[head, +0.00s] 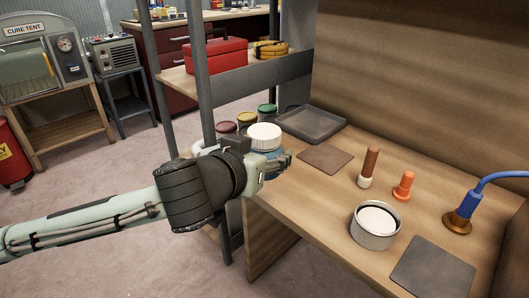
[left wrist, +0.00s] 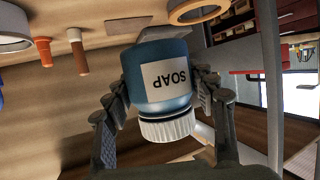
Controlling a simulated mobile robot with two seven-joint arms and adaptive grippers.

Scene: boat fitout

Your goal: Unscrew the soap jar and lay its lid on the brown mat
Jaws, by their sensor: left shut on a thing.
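The soap jar has a blue body (left wrist: 165,80) with a white SOAP label and a ribbed white lid (head: 264,136). The lid is on the jar and also shows in the left wrist view (left wrist: 167,127), where the picture is upside down. My left gripper (head: 274,166) is shut around the blue body, one finger on each side, at the left edge of the bench. In the head view the gripper hides most of the body, and I cannot tell whether the jar touches the bench. The brown mat (head: 326,159) lies bare on the bench, right of the jar. My right gripper is out of view.
A grey tray (head: 311,124) stands behind the brown mat. A brown-handled tool (head: 370,166), an orange tool (head: 403,185), a round tin (head: 375,235), a dark grey mat (head: 432,272) and a blue-hosed tool (head: 462,212) stand or lie further right. A dark shelf post (head: 199,75) rises behind my gripper.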

